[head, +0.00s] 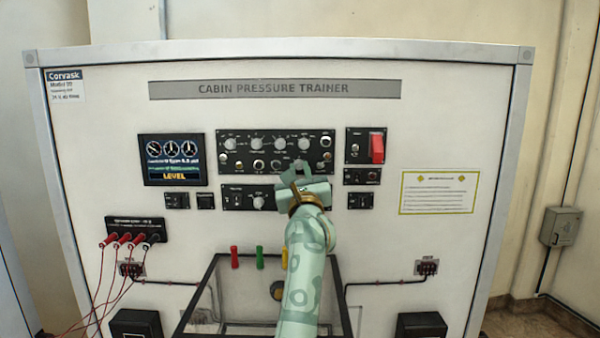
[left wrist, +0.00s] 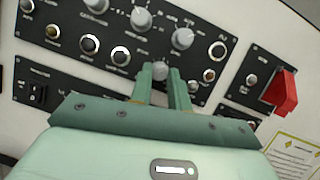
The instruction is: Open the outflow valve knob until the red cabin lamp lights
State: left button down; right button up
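A black control panel (head: 232,141) with several grey knobs and small round fittings is set in the upright white board. My left gripper (head: 300,168) reaches up to its lower edge and hides part of it. In the left wrist view the fingers (left wrist: 160,78) stand close on either side of a small grey knob (left wrist: 160,70), with no clear gap showing. The small labels are unreadable, so I cannot confirm that this is the outflow valve knob. A small reddish spot (head: 372,176) shows on a lower right panel; I cannot tell a lit lamp. My right gripper is out of view.
A red switch guard (head: 377,147) sticks out to the right, also in the left wrist view (left wrist: 281,92). A display (head: 172,160) is at left. Red leads (head: 108,270) hang at lower left. A framed box (head: 215,300) stands below.

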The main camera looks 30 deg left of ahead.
pick_arm(q)
jog(key=shift+r+m+t+h+p, duration=0.1)
jog(key=shift+m+t+h+p, duration=0.25)
jog(key=shift+p, duration=0.25)
jog(key=m+h+p, duration=0.1)
jog(key=m+p, duration=0.1)
jog(key=p, duration=0.1)
jog(key=m+t+h+p, duration=0.1)
jog(key=m+p, duration=0.2)
jog(key=m+t+h+p, duration=0.1)
jog(key=m+p, duration=0.2)
jog(key=shift+s+a+r+h, duration=0.15)
jog(key=shift+a+r+h, duration=0.1)
jog(key=shift+a+h, duration=0.1)
jog(key=shift+m+h+p, duration=0.3)
jog(key=shift+m+p, duration=0.15)
jog(key=shift+m, duration=0.3)
jog(key=shift+f+m+h, duration=0.2)
jog(key=shift+m+h, duration=0.4)
jog(key=shift+m, duration=0.5)
jog(key=shift+s+a+m+h, duration=0.1)
jog(key=shift+m+h, duration=0.9)
jog(key=shift+m, duration=1.4)
